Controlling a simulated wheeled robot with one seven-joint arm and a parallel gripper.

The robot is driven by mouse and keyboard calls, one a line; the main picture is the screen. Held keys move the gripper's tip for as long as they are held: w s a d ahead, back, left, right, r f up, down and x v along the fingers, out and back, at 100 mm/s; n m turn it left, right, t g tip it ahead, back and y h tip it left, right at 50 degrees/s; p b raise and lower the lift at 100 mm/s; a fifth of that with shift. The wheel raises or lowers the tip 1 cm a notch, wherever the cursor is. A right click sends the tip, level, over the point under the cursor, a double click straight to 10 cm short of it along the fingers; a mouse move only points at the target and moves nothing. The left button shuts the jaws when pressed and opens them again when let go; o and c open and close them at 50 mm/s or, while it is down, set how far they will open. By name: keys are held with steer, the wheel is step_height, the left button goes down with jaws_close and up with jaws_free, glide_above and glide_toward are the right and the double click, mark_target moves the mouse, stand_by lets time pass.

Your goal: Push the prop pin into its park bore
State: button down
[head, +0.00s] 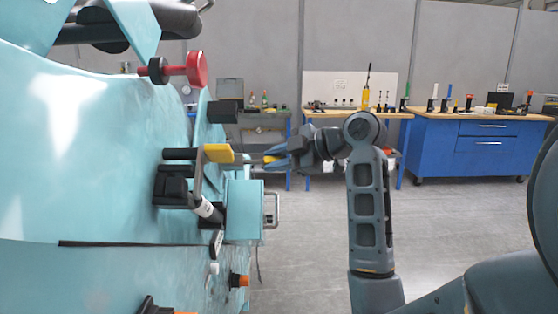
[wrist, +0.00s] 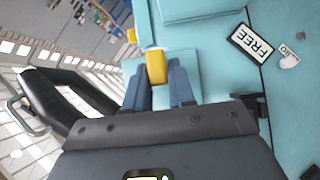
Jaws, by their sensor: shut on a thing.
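My gripper (head: 270,162) is at the right side of the teal train body, its fingers pointing left. It is shut on a yellow piece (wrist: 156,66), which shows between the two fingertips in the wrist view and looks like the grip of the prop pin. The pin's shaft is hidden, so I cannot tell how it sits in any bore. I cannot make out the park bore. A second yellow piece, a block on a lever (head: 218,153), stands just left of my gripper, apart from it in the head view.
A red knob (head: 197,69) juts from the train above. A teal box with a metal handle (head: 244,212) sits below my gripper. A label reading FREE (wrist: 252,42) is on the teal surface. Workbenches (head: 480,145) stand far back; the grey floor between is clear.

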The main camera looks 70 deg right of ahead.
mark_target(256, 161)
steer(key=shift+w+a, duration=0.35)
steer(key=shift+w, duration=0.45)
steer(key=shift+w+a, duration=0.3)
steer(key=shift+w, duration=0.45)
steer(key=c, duration=0.9)
jaws_free()
steer(key=shift+o, duration=0.2)
steer(key=shift+s, duration=0.1)
steer(key=v, duration=0.7)
steer(key=shift+s+r, duration=0.2)
steer(key=shift+s, duration=0.05)
